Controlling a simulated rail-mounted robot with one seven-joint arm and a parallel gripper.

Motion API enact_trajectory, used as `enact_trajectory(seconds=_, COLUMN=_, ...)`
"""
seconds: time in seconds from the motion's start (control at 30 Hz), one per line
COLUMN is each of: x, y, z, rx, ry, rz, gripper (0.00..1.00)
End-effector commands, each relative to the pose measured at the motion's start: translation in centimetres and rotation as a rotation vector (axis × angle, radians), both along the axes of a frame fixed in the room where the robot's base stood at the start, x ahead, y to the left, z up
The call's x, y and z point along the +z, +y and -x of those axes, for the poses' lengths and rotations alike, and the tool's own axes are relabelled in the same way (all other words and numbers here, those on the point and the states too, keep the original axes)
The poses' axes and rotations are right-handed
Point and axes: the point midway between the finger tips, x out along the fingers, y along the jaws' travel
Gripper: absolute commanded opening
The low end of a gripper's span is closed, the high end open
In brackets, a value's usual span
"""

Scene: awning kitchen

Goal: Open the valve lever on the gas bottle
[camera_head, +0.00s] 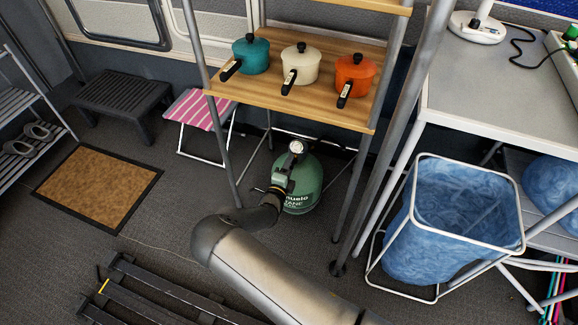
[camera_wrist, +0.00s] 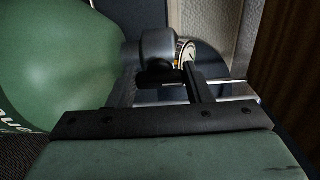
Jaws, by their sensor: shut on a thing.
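The green gas bottle (camera_head: 308,185) stands on the floor under the wooden shelf, and its rounded side fills the left of the wrist view (camera_wrist: 60,60). A round white gauge (camera_head: 296,147) sits on its top; it also shows in the wrist view (camera_wrist: 187,51) beside a grey valve body (camera_wrist: 157,45). My gripper (camera_head: 284,172) reaches in at the bottle's upper left. In the wrist view, my gripper (camera_wrist: 160,82) has its fingers either side of the dark valve lever (camera_wrist: 157,74) and is shut on it. The lever's exact angle is hard to tell in the shadow.
The shelf (camera_head: 325,101) above the bottle carries teal, cream and orange pots; its metal legs flank the bottle. A blue-lined bin (camera_head: 455,225) stands right. A pink striped stool (camera_head: 196,108) and brown mat (camera_head: 97,187) are left. Dark slats (camera_head: 160,290) lie in front.

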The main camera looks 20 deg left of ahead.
Motion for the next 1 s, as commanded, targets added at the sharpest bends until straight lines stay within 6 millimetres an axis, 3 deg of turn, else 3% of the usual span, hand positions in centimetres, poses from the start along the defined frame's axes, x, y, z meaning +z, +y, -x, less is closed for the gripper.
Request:
enact_trajectory(seconds=0.5, x=-0.19, y=-0.14, z=0.13, rx=-0.002, ry=0.003, rz=0.021, gripper=0.23)
enact_trajectory(seconds=0.53, x=-0.19, y=-0.14, z=0.13, rx=-0.002, ry=0.003, rz=0.021, gripper=0.51)
enact_trajectory(seconds=0.6, x=-0.17, y=-0.12, z=0.12, rx=-0.002, ry=0.003, rz=0.021, gripper=0.67)
enact_trajectory(seconds=1.0, x=0.02, y=0.07, z=0.93, rx=0.001, ry=0.002, rz=0.018, gripper=0.67)
